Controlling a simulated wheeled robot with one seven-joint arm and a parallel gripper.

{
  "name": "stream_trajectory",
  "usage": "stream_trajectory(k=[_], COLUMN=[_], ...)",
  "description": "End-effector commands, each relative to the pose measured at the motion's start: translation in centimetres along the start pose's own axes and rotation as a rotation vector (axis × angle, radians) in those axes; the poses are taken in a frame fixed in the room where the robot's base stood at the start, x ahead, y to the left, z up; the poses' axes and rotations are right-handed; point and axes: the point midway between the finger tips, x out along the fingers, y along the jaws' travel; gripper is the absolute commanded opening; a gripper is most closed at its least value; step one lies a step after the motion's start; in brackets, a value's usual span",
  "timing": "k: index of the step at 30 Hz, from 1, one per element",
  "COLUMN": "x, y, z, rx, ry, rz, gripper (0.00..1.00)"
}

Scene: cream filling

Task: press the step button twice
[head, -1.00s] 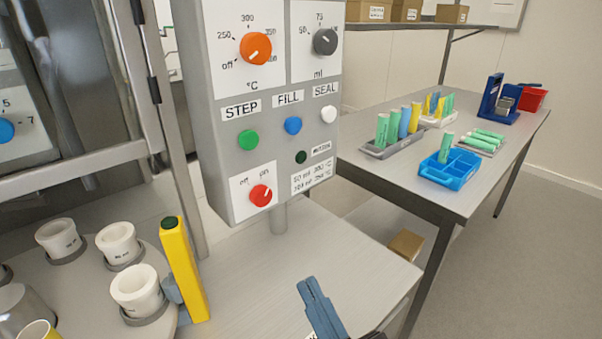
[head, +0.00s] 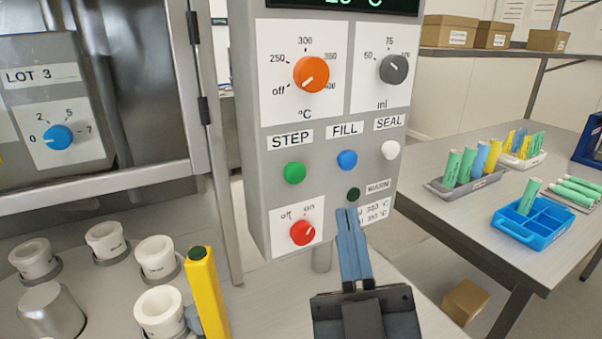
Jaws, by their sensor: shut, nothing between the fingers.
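The green step button (head: 295,173) sits on the grey control panel (head: 256,215), under the STEP label (head: 290,139). The blue fill button (head: 347,160) and the white seal button (head: 390,149) are to its right. My gripper (head: 348,212) is shut and empty. Its fingertips point up in front of the lower panel, below and to the right of the step button and apart from it in the picture. They cover part of the small printed label under the dark warn lamp (head: 353,194).
The red on/off knob (head: 302,232) is left of my fingertips. An orange temperature knob (head: 311,75) and a grey ml knob (head: 394,69) are above. White cups (head: 160,310) and a yellow post (head: 206,295) stand lower left. A side table (head: 470,215) holds tubes in trays.

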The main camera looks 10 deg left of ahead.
Motion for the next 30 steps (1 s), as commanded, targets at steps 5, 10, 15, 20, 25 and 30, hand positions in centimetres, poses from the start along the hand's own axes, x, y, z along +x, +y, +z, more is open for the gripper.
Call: stream_trajectory(k=[5, 10, 15, 20, 25, 30], x=[0.7, 2.2, 3.7, 5.0, 5.8, 6.1], y=[-0.6, -1.6, -2.8, -3.6, -4.2, -4.4], z=[0.6, 1.6, 2.8, 3.6, 4.2, 4.5], rx=[0.0, 0.001, 0.001, 0.0, 0.0, 0.0], ry=[0.001, 0.002, 0.001, 0.0, 0.0, 0.0], rz=[0.0, -0.001, 0.0, 0.0, 0.0, 0.0], gripper=[0.0, 0.0, 0.0, 0.0, 0.0, 0.0])
